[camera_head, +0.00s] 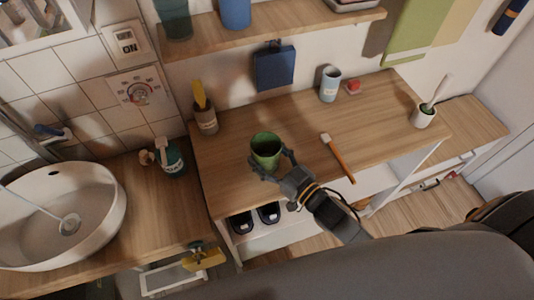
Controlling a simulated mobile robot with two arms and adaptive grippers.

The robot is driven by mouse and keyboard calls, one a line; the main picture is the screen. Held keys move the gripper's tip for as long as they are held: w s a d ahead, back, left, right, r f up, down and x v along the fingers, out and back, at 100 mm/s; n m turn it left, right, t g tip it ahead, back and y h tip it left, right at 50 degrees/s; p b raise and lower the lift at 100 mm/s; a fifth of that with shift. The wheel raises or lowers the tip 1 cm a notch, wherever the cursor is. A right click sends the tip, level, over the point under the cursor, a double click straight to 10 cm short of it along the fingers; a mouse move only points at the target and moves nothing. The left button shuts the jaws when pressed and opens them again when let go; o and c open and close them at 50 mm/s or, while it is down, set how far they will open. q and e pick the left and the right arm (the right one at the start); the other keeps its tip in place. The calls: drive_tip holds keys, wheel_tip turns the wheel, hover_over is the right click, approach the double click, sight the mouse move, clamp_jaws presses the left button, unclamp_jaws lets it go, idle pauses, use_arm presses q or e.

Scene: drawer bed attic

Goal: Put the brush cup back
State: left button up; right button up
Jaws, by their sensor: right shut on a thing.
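My right gripper (268,172) is shut on a green cup (266,148) at the front left part of the wooden counter. Its fingers reach around the near side of the cup. The cup is upright with its mouth facing up, and I see nothing sticking out of it. I cannot tell whether its base touches the counter. A brush (338,157) with an orange-brown handle and a pale head lies on the counter to its right.
A brown cup with a yellow item (204,112) stands at the back left. A pale blue cup (330,86) and a small red item (353,87) stand at the back. A white holder with a brush (424,115) stands at the right. The counter's middle (300,115) is clear.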

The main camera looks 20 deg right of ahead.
drive_tip(key=o, duration=1.3)
drive_tip(key=shift+f, duration=0.1)
drive_tip(key=shift+s, duration=0.1)
drive_tip(key=shift+b+v, duration=0.95)
drive_tip(key=shift+v, duration=5)
drive_tip(key=shift+d, duration=0.1)
